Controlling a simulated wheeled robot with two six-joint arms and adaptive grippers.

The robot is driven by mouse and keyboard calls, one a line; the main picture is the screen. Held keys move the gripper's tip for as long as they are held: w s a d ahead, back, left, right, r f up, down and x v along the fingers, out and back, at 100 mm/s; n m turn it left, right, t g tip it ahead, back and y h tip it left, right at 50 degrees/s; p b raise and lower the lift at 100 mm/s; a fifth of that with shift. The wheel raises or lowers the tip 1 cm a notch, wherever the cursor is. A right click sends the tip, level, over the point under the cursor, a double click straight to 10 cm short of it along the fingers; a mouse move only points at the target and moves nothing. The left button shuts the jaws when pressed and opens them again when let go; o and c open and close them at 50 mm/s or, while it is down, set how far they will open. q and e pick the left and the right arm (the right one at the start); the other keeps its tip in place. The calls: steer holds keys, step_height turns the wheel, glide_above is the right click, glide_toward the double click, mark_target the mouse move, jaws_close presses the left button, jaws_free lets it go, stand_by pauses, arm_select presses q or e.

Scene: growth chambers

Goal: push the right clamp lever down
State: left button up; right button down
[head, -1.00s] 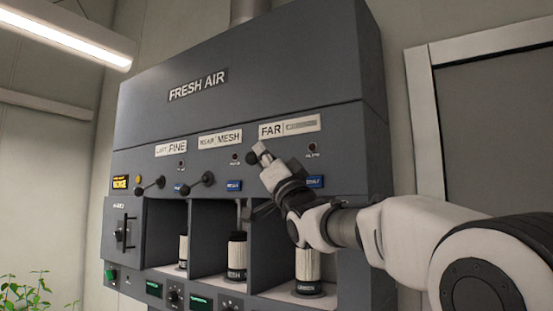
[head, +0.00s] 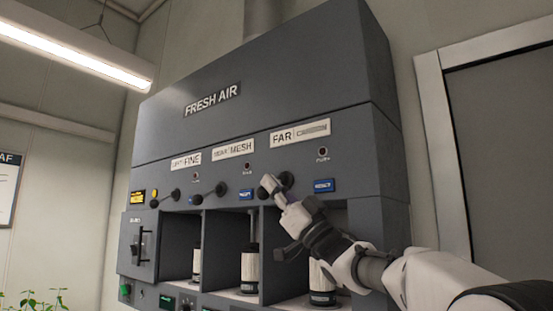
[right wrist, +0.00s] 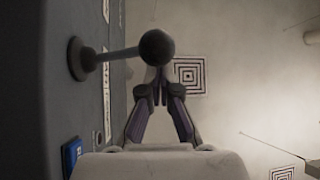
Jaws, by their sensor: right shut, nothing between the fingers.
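The right clamp lever shows in the head view as a dark hub (head: 287,179) under the FAR label. Its ball knob (head: 263,194) points left and slightly down, much like the other two levers. In the right wrist view the lever's rod runs from the hub on the panel to the ball knob (right wrist: 157,47). My right gripper (head: 269,184) is shut and empty, with its tips at the knob and covering part of the lever. In the right wrist view the fingertips (right wrist: 160,88) meet just at the knob; contact cannot be told. My left gripper is out of view.
The grey FRESH AIR cabinet (head: 250,90) carries a middle lever (head: 209,194) and a left lever (head: 165,198). Open bays below hold canisters, one being the middle canister (head: 250,268). A blue label (head: 324,185) sits right of my gripper. A framed panel (head: 500,140) is at right.

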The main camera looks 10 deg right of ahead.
steer(key=shift+d+f, duration=0.15)
steer(key=shift+f, duration=0.15)
steer(key=shift+r, duration=0.1)
stand_by(0.4)
